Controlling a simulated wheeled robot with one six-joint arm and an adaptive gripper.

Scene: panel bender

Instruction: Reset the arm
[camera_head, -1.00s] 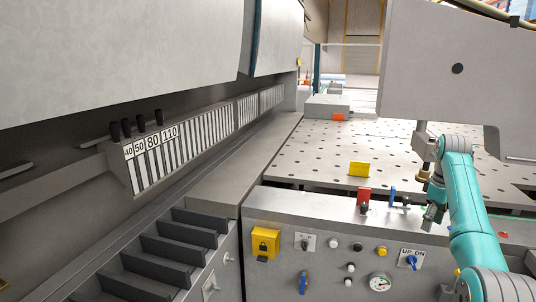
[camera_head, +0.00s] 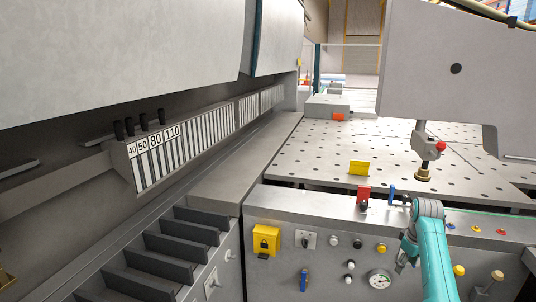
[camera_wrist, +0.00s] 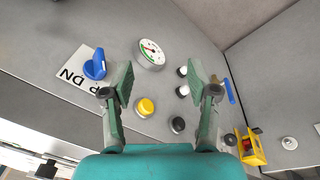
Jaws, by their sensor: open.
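My teal arm reaches in from the lower right in the head view, and my gripper (camera_head: 404,260) is in front of the control panel (camera_head: 330,225). In the wrist view my gripper (camera_wrist: 160,85) has its two green-grey fingers spread apart with nothing held between them. Beyond the fingers are a blue knob (camera_wrist: 95,66) on a partly covered UP DN label, a pressure gauge (camera_wrist: 151,53) and a yellow button (camera_wrist: 146,107). In the head view the gauge (camera_head: 380,279) is just left of my gripper, and my arm hides the UP DN knob.
A yellow lock box (camera_head: 265,240) and a blue lever (camera_head: 303,281) are on the panel's left. Red (camera_head: 364,195) and yellow (camera_head: 359,168) pieces stand above it. A clamp head (camera_head: 424,160) hangs over the perforated table (camera_head: 315,160). Stepped dark blocks (camera_head: 175,250) are at lower left.

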